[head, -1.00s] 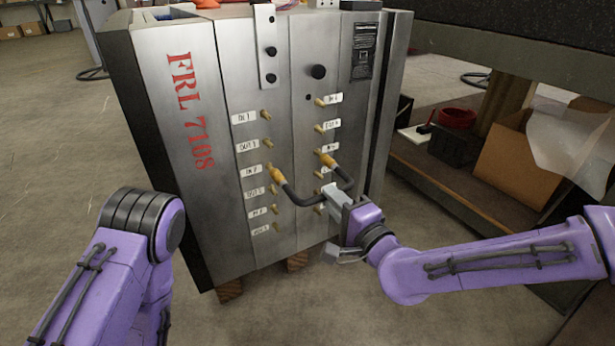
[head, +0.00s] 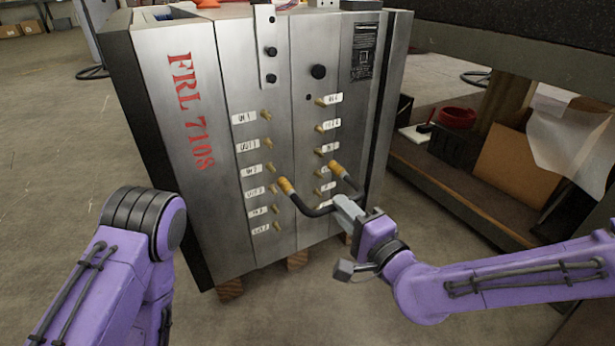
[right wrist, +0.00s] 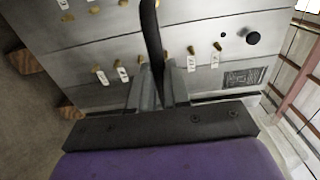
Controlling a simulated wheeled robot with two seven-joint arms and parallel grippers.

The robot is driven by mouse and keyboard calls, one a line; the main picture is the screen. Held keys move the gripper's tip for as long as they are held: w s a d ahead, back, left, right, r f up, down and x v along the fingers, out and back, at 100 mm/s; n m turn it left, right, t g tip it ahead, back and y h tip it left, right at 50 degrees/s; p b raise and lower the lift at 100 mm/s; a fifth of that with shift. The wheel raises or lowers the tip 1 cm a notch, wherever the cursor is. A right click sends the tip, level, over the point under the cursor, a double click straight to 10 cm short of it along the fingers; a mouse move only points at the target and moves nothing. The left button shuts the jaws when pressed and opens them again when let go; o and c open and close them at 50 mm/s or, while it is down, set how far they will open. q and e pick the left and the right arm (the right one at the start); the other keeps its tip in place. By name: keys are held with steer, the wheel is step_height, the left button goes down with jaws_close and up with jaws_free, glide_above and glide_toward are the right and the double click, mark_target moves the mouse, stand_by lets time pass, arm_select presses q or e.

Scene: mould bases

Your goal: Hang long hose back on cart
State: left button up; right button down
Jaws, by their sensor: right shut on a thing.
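A short black hose (head: 316,212) with yellow-orange end fittings hangs in a U shape in front of the steel mould base (head: 190,190) marked FRL 7108. My right gripper (head: 346,208) is shut on the hose near its right bend. Both hose ends stand a little off the brass nipples of the mould face. In the right wrist view the hose (right wrist: 152,40) runs up from between the fingers. My left arm shows at the lower left, but its gripper is out of view. No hose hanging on a cart can be made out.
A dark-topped bench or cart (head: 520,45) stands at the right, with a lower shelf holding a red bowl (head: 457,117), a dark bin (head: 452,146) and a cardboard box (head: 520,150). Wooden blocks (head: 298,259) support the mould base. The floor in front is clear.

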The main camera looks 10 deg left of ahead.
steer(key=shift+v, duration=2.5)
